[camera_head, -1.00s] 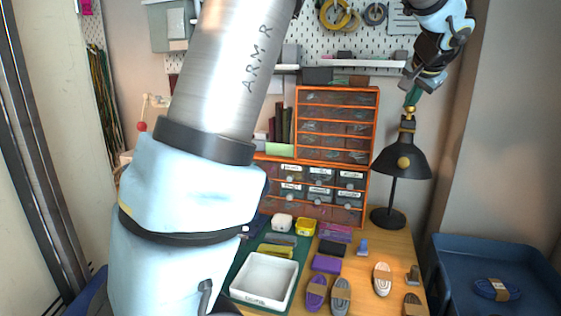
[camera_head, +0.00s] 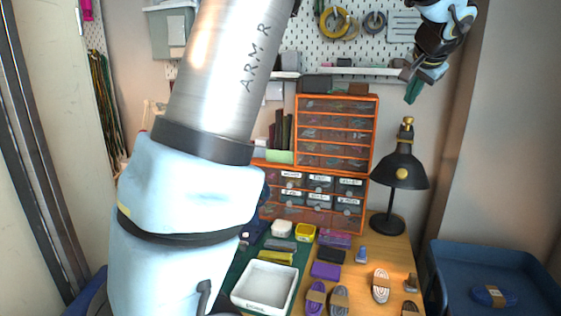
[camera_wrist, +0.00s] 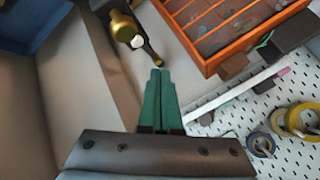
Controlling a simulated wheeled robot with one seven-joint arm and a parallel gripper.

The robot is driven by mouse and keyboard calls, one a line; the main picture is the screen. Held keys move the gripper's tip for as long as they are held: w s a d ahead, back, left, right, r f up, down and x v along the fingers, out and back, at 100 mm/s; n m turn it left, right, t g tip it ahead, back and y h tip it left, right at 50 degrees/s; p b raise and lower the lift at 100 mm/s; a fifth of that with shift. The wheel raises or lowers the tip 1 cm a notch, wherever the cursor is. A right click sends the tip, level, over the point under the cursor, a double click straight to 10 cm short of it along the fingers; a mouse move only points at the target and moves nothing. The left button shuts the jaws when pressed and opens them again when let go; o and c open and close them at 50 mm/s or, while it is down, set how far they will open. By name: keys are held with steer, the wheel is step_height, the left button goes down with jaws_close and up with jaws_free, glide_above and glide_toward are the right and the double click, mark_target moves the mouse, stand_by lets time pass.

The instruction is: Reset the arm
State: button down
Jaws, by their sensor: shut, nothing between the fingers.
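My gripper (camera_head: 411,92) is high at the upper right in the head view, above the black desk lamp (camera_head: 399,170) and apart from it. Its green fingers point down. In the wrist view the green fingertips (camera_wrist: 160,74) lie together with nothing held between them. The lamp's brass top (camera_wrist: 122,27) shows just beyond the fingertips in the wrist view.
An orange drawer cabinet (camera_head: 335,92) stands on the desk left of the lamp. A white tray (camera_head: 264,308) and several wound cord bundles lie on the desk. A blue bin (camera_head: 450,246) is at the lower right. A pegboard (camera_head: 300,38) with a shelf (camera_head: 375,72) is behind.

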step_height(320, 180, up, 2)
steer(key=shift+r+p, duration=0.25)
steer(key=shift+p, duration=0.3)
steer(key=s+a+f+n+g+y, duration=0.1)
steer(key=a+f+n+g, duration=0.1)
steer(key=a+f, duration=0.65)
steer(key=a+f+n+g+y, duration=0.15)
steer(key=a+f, duration=0.45)
steer(key=a, duration=0.6)
steer(key=s+a+f+n+g, duration=0.2)
steer(key=s+a+f+n, duration=0.1)
steer(key=s+a+f, duration=0.3)
steer(key=s+a+f+n+g, duration=0.2)
steer(key=s+a+f, duration=0.4)
steer(key=s+a, duration=0.5)
steer(key=shift+a+f+n+h, duration=0.35)
steer(key=shift+a+n, duration=0.3)
steer(key=shift+n, duration=0.2)
